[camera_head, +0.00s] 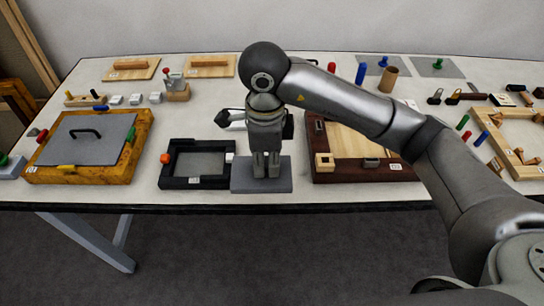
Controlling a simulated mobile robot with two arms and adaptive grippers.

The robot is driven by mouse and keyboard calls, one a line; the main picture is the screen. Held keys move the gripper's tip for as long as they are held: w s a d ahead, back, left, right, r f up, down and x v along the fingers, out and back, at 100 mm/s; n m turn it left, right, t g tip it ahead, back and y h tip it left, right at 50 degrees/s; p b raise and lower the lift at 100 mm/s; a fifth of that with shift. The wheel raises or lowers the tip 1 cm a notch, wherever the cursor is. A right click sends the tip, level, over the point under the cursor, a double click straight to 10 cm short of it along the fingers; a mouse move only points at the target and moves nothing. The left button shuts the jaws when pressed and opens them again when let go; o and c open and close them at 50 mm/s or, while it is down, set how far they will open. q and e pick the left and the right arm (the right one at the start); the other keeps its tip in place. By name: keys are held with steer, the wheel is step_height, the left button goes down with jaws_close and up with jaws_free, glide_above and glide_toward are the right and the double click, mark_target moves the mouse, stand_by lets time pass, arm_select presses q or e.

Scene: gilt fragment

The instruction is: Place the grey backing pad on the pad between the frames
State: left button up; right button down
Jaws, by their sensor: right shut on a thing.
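A flat grey slab, which I take as the grey backing pad (242,184), is at the table's front edge between a black frame (167,170) and a dark brown frame (345,177). My right gripper (266,172) points straight down over the middle of it, with its fingers shut at its top face. The fingers hide the part they grip. The slab looks level; I cannot tell whether it rests or hangs just above, and any pad under it is hidden. My left gripper is not in view.
An ochre wooden frame (130,165) holding a grey board with a black handle (88,133) stands at left. A pale frame (527,170) is at right. Boards, pegs, a brown cylinder (388,79) and grey mats (437,67) stand behind. My right arm crosses the right side.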

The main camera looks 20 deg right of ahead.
mark_target(281, 156)
steer(key=w+d+f, duration=0.1)
steer(key=w+d+f+p, duration=0.1)
steer(key=w+d, duration=0.1)
steer(key=shift+w, duration=0.1)
steer(key=f, duration=0.1)
steer(key=w+d+f, duration=0.1)
steer(key=w+f+p, duration=0.1)
steer(key=f, duration=0.1)
steer(key=shift+w+d, duration=0.15)
steer(key=shift+d, duration=0.25)
steer(key=shift+w+d+f, duration=0.1)
steer(key=shift+w+f, duration=0.05)
steer(key=shift+f, duration=0.05)
steer(key=shift+w+d+f, duration=0.15)
steer(key=shift+w+f, duration=0.05)
steer(key=shift+f, duration=0.05)
step_height(281, 156, down, 3)
steer(key=shift+w+d+p, duration=0.15)
steer(key=shift+p, duration=0.95)
steer(key=shift+f, duration=0.25)
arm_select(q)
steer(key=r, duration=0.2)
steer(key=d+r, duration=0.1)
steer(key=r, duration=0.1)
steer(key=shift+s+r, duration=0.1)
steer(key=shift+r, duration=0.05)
arm_select(e)
steer(key=shift+f, duration=0.1)
